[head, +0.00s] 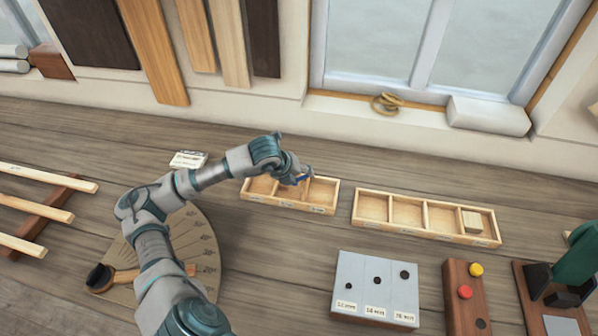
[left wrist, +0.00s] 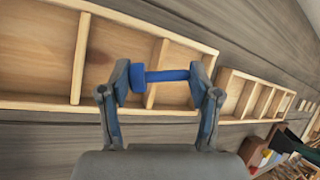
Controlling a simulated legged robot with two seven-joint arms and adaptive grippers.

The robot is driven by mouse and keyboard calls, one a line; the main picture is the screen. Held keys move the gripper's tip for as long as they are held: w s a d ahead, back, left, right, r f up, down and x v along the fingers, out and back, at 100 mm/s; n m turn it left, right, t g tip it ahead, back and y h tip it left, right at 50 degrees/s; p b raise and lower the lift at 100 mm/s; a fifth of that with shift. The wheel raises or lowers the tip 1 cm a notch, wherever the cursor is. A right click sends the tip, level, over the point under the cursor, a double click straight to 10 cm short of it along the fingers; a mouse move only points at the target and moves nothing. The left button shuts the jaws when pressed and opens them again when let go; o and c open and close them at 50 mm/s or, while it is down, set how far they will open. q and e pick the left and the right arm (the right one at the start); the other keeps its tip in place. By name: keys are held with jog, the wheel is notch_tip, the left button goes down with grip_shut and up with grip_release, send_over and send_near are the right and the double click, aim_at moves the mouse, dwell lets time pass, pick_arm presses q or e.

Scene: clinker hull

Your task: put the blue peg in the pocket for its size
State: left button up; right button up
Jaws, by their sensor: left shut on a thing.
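My left gripper (head: 301,177) is shut on the blue peg (left wrist: 166,76). In the left wrist view the peg lies crosswise between the two fingertips (left wrist: 160,84), its wider head at the left finger. The gripper is over a shallow wooden tray with three pockets (head: 262,203), around its middle and right pockets. The same tray shows behind the peg in the left wrist view (left wrist: 150,109). Small labels on its front are too small to read. The peg's height above the tray is hard to judge. My right gripper is not in view.
A second wooden tray (head: 400,230) to the right has several pockets, with a pale block (head: 472,222) in the rightmost. A grey block with three holes (head: 350,270) and millimetre labels stands in front. A fan-shaped board (head: 205,243) lies under my left arm.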

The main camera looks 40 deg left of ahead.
pick_arm(q)
jog(key=s+d, duration=0.2)
jog(key=s, duration=0.1)
jog(key=s+d+r, duration=0.1)
jog(key=s+d, duration=0.2)
jog(key=s+d+b, duration=0.1)
jog(key=s+d, duration=0.2)
jog(key=shift+d+r, duration=0.1)
jog(key=shift+r, duration=0.05)
jog(key=shift+s+d, duration=0.15)
jog(key=shift+s, duration=0.15)
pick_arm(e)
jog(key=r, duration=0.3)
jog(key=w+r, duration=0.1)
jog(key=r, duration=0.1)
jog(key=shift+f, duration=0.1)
